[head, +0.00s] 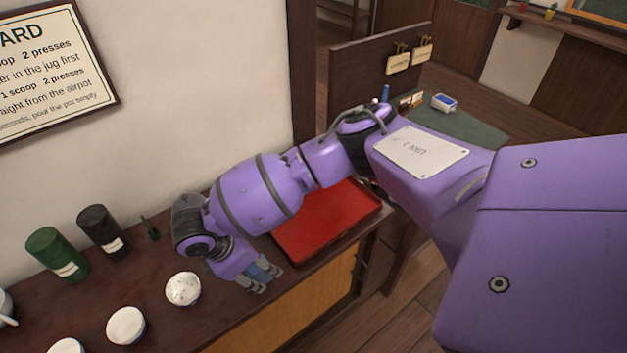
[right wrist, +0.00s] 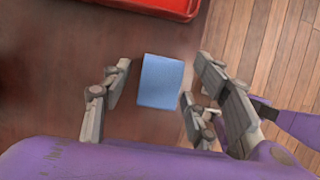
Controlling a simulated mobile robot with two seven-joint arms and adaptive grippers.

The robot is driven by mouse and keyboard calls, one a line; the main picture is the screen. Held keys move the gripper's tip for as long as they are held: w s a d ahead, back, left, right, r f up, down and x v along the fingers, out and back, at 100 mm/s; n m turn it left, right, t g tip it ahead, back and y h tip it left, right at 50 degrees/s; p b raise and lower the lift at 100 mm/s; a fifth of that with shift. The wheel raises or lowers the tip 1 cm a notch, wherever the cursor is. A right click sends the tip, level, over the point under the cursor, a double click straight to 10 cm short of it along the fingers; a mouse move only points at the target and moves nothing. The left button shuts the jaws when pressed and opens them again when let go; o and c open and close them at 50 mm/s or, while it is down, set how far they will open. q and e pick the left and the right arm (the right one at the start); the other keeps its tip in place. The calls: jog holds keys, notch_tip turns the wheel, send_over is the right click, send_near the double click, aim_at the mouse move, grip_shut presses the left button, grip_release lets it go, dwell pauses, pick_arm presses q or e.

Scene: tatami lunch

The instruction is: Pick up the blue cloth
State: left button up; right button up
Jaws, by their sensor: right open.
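The blue cloth (right wrist: 161,81) is a small folded rectangle lying flat on the dark counter (right wrist: 85,60) in the right wrist view. My right gripper (right wrist: 156,88) is open, with fingers to the left and right of the cloth and a gap on each side. I cannot tell how far above the counter the fingertips are. In the head view my right gripper (head: 260,277) points down at the counter's front edge, and only bits of the blue cloth (head: 256,268) show between its fingers. My left gripper is not in view.
A red tray (head: 318,238) lies on the counter beyond my right gripper. A speckled bowl (head: 183,289) and a white bowl (head: 126,326) stand to its left. A green canister (head: 56,254) and a black canister (head: 102,230) stand by the wall. Wooden floor lies past the counter edge.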

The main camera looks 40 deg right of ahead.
jog(key=shift+f, duration=0.2)
jog(key=shift+c, duration=0.3)
jog(key=shift+c, duration=1.3)
jog(key=shift+r, duration=0.1)
jog(key=c, duration=0.9)
